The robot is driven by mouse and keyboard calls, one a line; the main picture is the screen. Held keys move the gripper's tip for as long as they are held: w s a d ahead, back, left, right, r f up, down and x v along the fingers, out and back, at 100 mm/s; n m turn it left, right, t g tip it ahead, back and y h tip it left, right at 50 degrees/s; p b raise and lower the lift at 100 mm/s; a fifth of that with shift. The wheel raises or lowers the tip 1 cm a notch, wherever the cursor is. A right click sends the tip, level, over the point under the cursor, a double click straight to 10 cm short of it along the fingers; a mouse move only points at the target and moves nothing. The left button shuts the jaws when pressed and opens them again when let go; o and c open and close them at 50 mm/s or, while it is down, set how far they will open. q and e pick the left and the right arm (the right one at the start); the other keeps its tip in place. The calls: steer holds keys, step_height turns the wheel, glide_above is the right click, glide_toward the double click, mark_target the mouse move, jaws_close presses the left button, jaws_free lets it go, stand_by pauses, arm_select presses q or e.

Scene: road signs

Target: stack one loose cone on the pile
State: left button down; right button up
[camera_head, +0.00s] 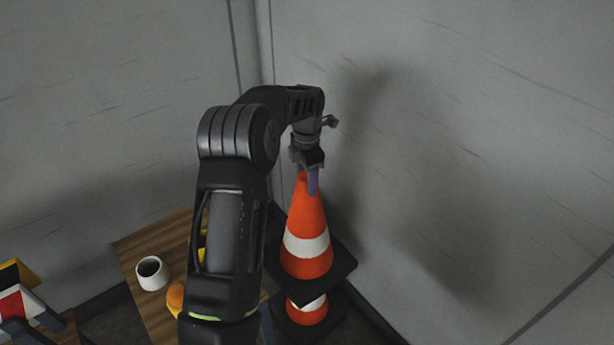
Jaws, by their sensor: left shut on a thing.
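My left gripper (308,181) is shut on the top of an orange cone (306,218) with a white band and a square black base. The held cone is upright, in the corner by the right wall. Below its base shows the lower part of another orange and white cone (307,314) on a black base, which is the pile. The held cone's base hides the top of the pile, so I cannot tell whether the two touch. My right gripper is not in view.
A wooden table (136,250) stands at the lower left with a white mug (152,273) on it. Yellow and orange things (176,297) are partly hidden behind my left arm. Signs (22,300) lie at the far left. Grey walls (460,120) close in behind and right.

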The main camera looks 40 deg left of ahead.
arm_select(q)
steer(key=shift+w+f+b, duration=0.1)
steer(key=shift+f+b, duration=11.2)
steer(key=shift+f, duration=6.45)
steer(key=c, duration=0.7)
jaws_free()
steer(key=shift+o, duration=1.4)
steer(key=shift+f, duration=0.15)
step_height(320, 180, up, 8)
steer(key=shift+p, duration=0.4)
